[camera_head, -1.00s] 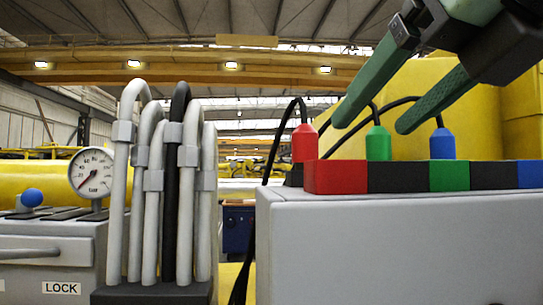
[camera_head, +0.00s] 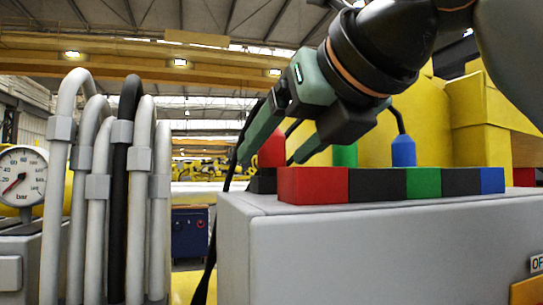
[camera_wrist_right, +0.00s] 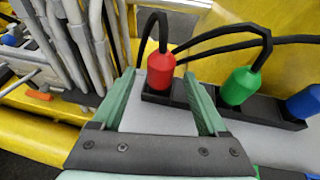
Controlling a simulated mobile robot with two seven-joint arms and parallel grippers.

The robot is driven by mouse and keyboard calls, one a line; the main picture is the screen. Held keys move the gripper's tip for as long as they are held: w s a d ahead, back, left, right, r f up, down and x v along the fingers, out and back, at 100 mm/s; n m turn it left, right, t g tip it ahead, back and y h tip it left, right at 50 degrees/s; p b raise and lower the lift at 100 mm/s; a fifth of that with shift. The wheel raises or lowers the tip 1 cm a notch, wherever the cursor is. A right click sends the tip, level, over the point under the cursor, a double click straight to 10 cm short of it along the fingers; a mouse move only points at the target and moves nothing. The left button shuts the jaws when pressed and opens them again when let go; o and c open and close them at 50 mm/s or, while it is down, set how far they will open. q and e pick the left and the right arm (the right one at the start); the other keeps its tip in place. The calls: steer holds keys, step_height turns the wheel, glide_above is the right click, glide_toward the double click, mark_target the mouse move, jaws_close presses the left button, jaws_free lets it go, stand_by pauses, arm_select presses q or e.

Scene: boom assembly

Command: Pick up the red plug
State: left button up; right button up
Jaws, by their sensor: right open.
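The red plug (camera_head: 272,150) stands upright at the left end of the dark socket row on top of the grey box, with a black cable from its top. It also shows in the right wrist view (camera_wrist_right: 160,70), ahead of and between the finger lines. My right gripper (camera_head: 265,158) is open, its green fingers reaching down on either side of the red plug in the head view. In the right wrist view the open, empty gripper (camera_wrist_right: 165,100) has its fingertips near the plug. I cannot tell whether a finger touches it. My left gripper is not in view.
A green plug (camera_head: 345,155) and a blue plug (camera_head: 403,151) stand to the right. A red block (camera_head: 312,185) and other coloured blocks line the front of the grey box (camera_head: 350,245). Several grey pipes (camera_head: 62,190) and a pressure gauge (camera_head: 22,178) stand left.

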mark_target(263, 167)
steer(key=x, duration=0.5)
steer(key=shift+w+a+f, duration=0.15)
steer(key=shift+w, duration=0.15)
steer(key=shift+c, duration=0.3)
jaws_close()
